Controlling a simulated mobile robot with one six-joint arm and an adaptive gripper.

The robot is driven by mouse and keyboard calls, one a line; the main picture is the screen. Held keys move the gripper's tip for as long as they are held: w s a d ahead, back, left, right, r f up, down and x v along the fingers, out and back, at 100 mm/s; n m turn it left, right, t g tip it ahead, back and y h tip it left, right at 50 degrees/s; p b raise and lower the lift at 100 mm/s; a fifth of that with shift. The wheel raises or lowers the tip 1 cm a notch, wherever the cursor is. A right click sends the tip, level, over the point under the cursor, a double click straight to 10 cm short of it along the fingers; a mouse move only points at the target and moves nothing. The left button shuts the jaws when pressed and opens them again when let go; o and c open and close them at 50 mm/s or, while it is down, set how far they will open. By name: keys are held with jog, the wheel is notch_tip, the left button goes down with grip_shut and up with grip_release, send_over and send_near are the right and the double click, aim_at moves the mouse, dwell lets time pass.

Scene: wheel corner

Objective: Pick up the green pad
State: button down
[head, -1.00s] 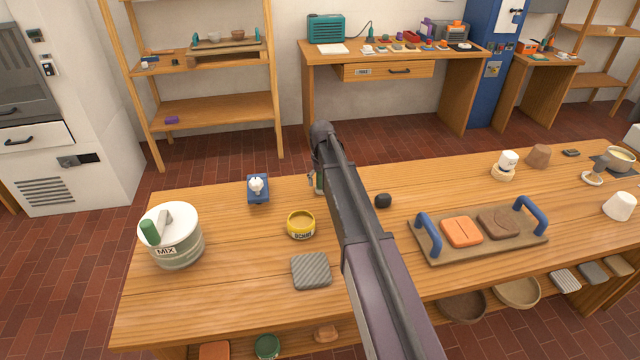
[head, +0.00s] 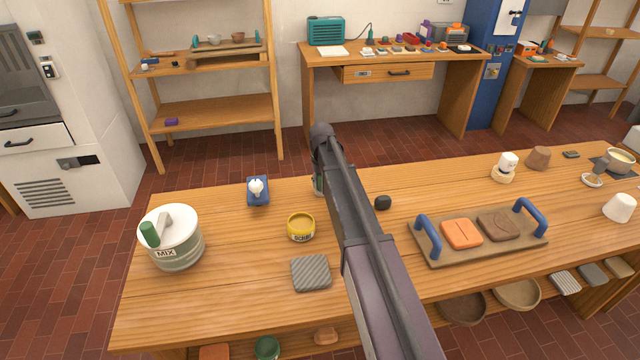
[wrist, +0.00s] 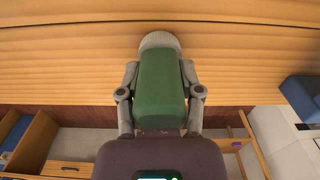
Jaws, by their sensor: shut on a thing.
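The green pad (wrist: 160,85) fills the middle of the wrist view, between the two grey fingers of my gripper (wrist: 160,98). The fingers press on its left and right sides, so my gripper is shut on it. A pale grey rounded piece (wrist: 159,40) shows at the pad's far end; I cannot tell whether it belongs to the pad. In the head view my arm hides my gripper and most of what it holds. Only a small green and pale sliver shows left of the arm. I cannot tell whether the pad touches the table.
On the wooden table (head: 240,285) stand a MIX pot (head: 178,248), a yellow tin (head: 300,228), a grey ribbed pad (head: 311,273), a blue stand (head: 258,197) and a small black piece (head: 383,202). A tray (head: 440,250) with blue handles lies right of my arm.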

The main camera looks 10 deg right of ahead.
jog(key=shift+r, duration=0.1)
notch_tip(320, 180, up, 10)
jog(key=p, duration=0.9)
jog(key=shift+p, duration=0.4)
dwell(1.5)
